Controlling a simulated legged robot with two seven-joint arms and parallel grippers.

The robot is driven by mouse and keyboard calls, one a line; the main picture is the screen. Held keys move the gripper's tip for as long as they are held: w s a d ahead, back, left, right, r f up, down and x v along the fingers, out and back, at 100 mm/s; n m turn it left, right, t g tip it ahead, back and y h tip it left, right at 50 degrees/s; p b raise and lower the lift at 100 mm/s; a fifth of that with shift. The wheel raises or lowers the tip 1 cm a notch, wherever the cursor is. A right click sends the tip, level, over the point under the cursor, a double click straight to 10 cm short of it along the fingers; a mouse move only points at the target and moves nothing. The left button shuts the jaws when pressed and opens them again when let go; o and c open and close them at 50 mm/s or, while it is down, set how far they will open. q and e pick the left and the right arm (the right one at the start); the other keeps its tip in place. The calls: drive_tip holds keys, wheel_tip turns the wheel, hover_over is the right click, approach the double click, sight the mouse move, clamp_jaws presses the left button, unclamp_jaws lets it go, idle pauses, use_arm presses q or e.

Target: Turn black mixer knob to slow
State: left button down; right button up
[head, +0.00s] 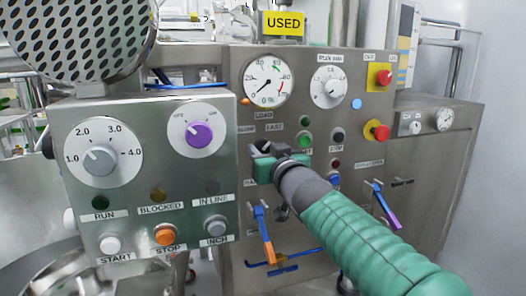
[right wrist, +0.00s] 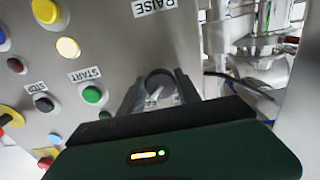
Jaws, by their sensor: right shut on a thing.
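The black mixer knob (right wrist: 158,80) shows in the right wrist view as a round dark knob with a light pointer mark, on the steel panel. My right gripper (right wrist: 158,92) has a finger on each side of it and is shut on it. In the head view my right gripper (head: 262,148) reaches the centre panel from the lower right and hides the knob. A FAST label (head: 274,127) and a partly readable label, perhaps SLOW (head: 246,129), sit just above the gripper. The exact pointer direction is unclear. My left gripper is not in view.
A left control box (head: 150,225) with a white dial (head: 103,153) and a purple knob (head: 199,135) stands close to my gripper. A green button (head: 305,140), red emergency buttons (head: 380,132) and blue-handled valves (head: 265,235) surround the area.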

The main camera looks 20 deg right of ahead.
clamp_jaws()
